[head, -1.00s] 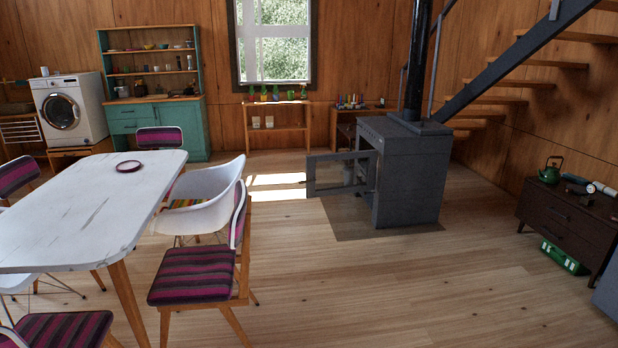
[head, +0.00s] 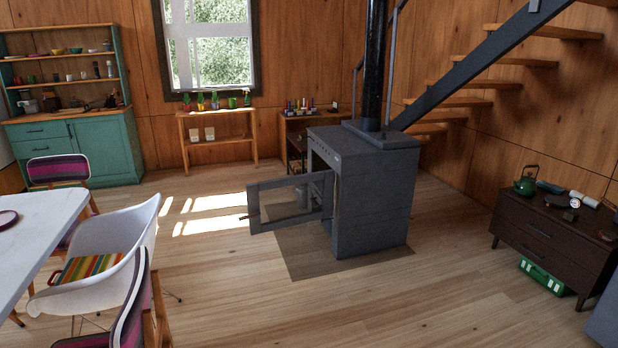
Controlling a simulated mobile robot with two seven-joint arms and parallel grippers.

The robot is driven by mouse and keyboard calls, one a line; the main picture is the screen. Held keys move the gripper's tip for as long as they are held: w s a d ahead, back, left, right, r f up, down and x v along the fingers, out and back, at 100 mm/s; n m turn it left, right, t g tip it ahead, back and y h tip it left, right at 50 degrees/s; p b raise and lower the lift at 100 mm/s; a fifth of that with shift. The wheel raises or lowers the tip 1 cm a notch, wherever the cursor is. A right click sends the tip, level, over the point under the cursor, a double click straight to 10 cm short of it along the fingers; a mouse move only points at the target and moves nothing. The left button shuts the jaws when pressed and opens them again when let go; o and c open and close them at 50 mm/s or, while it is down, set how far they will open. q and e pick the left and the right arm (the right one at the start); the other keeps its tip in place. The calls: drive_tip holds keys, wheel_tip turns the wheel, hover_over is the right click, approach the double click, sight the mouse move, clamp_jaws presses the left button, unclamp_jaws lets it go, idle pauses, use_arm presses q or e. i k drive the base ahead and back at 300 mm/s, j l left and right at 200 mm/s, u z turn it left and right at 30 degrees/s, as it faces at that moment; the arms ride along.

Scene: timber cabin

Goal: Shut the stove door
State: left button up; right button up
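The grey metal stove (head: 372,205) stands right of centre in the head view, on a darker floor plate (head: 300,262). Its framed door (head: 270,203) is wide open and sticks out to the left from the stove's front. A small handle shows at the door's free left edge. The stove's opening is seen only at a steep angle, so most of its inside is hidden. Neither of my grippers is in view.
The white table (head: 35,235) and a white chair (head: 105,255) stand at the left. A dark cabinet (head: 540,240) with a green kettle (head: 526,181) is at the right. The stairs (head: 480,65) slope behind the stove. The wooden floor in front of the stove is clear.

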sight(252, 189)
drive_tip(key=i+l+u, duration=0.2)
drive_tip(key=i, duration=0.2)
drive_tip(key=i+u, duration=0.25)
drive_tip(key=i, duration=0.15)
drive_tip(key=i+l+u, duration=0.55)
drive_tip(key=i, duration=0.55)
drive_tip(key=i+l+u, duration=0.4)
drive_tip(key=i, duration=0.5)
drive_tip(key=i+l+u, duration=0.35)
drive_tip(key=i+l, duration=0.4)
